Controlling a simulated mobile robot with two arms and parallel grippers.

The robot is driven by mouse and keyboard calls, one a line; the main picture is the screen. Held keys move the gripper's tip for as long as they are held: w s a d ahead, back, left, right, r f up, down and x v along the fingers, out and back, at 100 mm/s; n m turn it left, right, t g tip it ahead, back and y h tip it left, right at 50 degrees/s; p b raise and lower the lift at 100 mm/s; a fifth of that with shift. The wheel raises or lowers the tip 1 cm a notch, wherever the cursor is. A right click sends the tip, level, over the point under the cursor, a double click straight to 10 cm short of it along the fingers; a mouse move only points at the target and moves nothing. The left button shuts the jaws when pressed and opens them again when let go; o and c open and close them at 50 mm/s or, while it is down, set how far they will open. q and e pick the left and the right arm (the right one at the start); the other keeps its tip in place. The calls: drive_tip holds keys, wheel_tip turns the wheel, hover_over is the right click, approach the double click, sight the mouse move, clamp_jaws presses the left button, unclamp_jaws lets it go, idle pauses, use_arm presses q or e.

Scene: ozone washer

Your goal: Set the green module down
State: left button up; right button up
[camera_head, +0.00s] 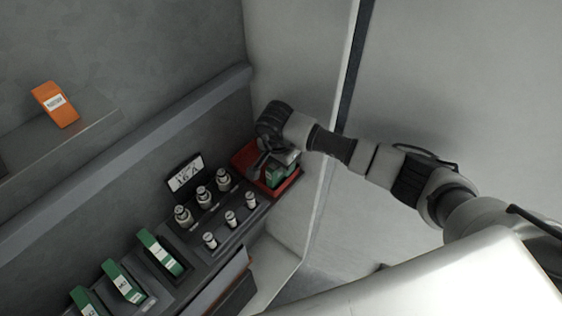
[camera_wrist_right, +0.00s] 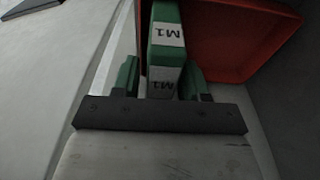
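The green module (camera_wrist_right: 166,40), with white M1 labels, stands between the fingers of my right gripper (camera_wrist_right: 160,82) in the right wrist view. The fingers are close against its sides; a small gap at the left finger cannot be ruled out. In the head view my right gripper (camera_head: 270,160) is at the red tray (camera_head: 244,154), and the green module (camera_head: 280,175) shows at the tray's right part, partly hidden by the gripper. The red tray (camera_wrist_right: 235,40) also shows behind the module in the wrist view. Whether the module touches the tray floor is hidden. My left gripper is not in view.
Several metal cylinders (camera_head: 204,196) stand in two rows beside the tray, with a 16 A sign (camera_head: 186,173) behind. Green modules (camera_head: 160,253) stand in slots at lower left. An orange module (camera_head: 55,104) is on a ledge. A wall is close right of the tray.

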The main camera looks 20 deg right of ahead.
drive_tip(key=shift+o, duration=0.4)
drive_tip(key=shift+r, duration=0.1)
drive_tip(key=shift+r+p, duration=0.3)
drive_tip(key=shift+p, duration=0.1)
wheel_tip(320, 180, up, 11)
drive_tip(key=a+p, duration=0.1)
drive_tip(key=p, duration=0.4)
drive_tip(key=shift+s+a+r+p, duration=0.15)
drive_tip(key=shift+s+r+p, duration=0.05)
drive_tip(key=shift+s+p, duration=0.2)
